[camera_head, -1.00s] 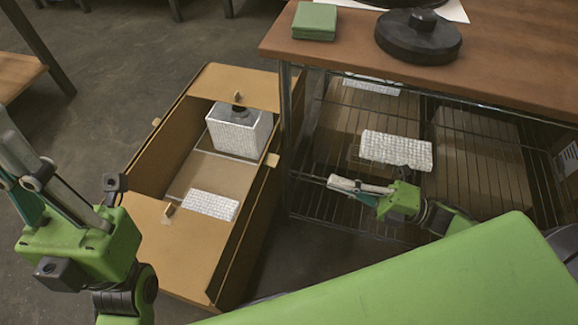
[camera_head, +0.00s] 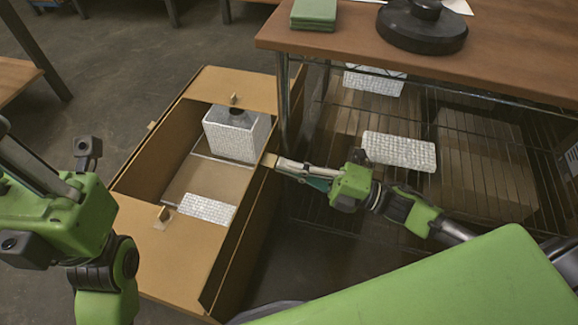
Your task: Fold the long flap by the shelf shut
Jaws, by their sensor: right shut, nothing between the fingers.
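An open cardboard box (camera_head: 150,180) stands on the floor left of the shelf. Its far short flap (camera_head: 240,85) and near short flap (camera_head: 165,245) lie folded inward across the ends. The long flap by the shelf (camera_head: 247,240) hangs down along the box's right side, not over the opening. My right gripper (camera_head: 278,163) is shut and empty, pointing left at the box's right rim, close to a small light tab (camera_head: 269,159); contact is unclear. My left gripper (camera_head: 25,165) is at the left edge, away from the flap, its fingertips not clearly seen.
The box holds a white textured block with a dark top (camera_head: 236,134) and a flat white textured piece (camera_head: 207,208). The wire shelf (camera_head: 330,205) with white packs stands close on the right.

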